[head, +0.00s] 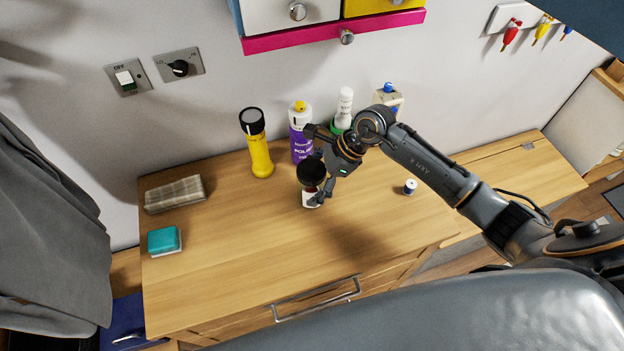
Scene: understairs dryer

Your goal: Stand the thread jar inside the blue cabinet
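A small jar with a black lid and a whitish body with some red (311,175), which looks like the thread jar, is upright at the middle of the wooden desk. My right gripper (315,165) is at the jar, coming from the right. Its fingers look spread wide, one past the jar's far side and one by its near right side. Whether the near finger touches the jar is unclear. A blue panel (590,15) at the top right corner and a blue edge (236,16) of the wall unit show; I cannot tell which belongs to the blue cabinet. My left gripper is out of view.
A yellow flashlight (260,150), a purple polish can (300,135) and white bottles stand behind the jar. A grey block (174,194) and teal sponge (163,241) lie left. A small spool-like item (409,187) stands right. The desk's front (250,270) is clear.

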